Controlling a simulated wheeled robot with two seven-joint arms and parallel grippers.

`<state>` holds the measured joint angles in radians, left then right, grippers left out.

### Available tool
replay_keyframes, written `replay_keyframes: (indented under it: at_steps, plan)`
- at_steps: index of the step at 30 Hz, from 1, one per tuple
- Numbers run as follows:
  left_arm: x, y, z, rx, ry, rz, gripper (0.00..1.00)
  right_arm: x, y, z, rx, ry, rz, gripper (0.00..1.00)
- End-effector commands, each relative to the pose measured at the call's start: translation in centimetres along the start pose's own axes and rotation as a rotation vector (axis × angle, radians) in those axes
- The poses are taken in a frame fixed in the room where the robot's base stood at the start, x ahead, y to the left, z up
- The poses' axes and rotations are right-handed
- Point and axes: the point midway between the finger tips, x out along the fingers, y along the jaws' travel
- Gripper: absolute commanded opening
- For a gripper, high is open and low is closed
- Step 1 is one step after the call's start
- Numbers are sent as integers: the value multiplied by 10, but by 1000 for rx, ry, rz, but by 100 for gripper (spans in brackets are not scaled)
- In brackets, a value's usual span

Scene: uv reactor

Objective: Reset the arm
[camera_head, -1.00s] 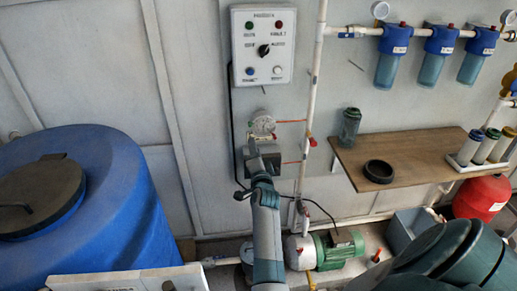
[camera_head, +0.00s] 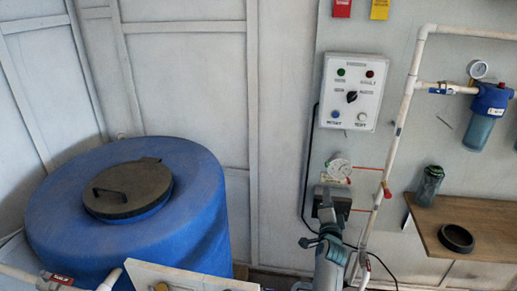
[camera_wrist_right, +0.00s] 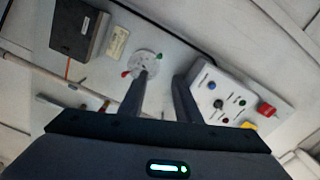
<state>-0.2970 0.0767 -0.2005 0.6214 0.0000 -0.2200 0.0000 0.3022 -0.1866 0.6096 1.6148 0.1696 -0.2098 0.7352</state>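My right gripper (camera_head: 327,212) is raised in front of the wall panel, below the white control box (camera_head: 350,92), partly overlapping a dark box there. In the right wrist view its two fingers (camera_wrist_right: 163,76) are apart with nothing seen between them, so it is open. The control box also shows in that view (camera_wrist_right: 232,98), right of the fingers. It carries a green and a red lamp on top, a black selector knob (camera_head: 352,96) in the middle, and a blue button (camera_head: 335,114) and a white button (camera_head: 362,117) below. My left gripper is not in view.
A round gauge (camera_head: 340,168) sits just above my right gripper. A white pipe (camera_head: 404,110) runs up to its right. A blue tank (camera_head: 190,215) stands at left. A wooden shelf (camera_head: 490,232) holds a bottle (camera_head: 430,186) and a black ring (camera_head: 457,238).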

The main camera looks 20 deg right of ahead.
Motion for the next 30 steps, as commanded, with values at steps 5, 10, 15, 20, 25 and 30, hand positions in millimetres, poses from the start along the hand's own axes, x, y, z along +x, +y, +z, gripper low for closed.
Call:
replay_keyframes:
  at_steps: [5,10,15,20,25,30]
  plan:
    - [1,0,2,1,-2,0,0,-1,5,5,-10,-9,6,30]
    - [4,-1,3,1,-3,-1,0,-7,33,32,-75,-66,38,30]
    - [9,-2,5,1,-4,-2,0,-26,92,83,-210,-184,97,30]
    - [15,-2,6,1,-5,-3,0,-62,167,138,-374,-331,162,30]
    - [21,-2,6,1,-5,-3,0,-115,248,185,-546,-490,222,30]
    - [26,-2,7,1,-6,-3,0,-181,328,217,-710,-652,271,30]
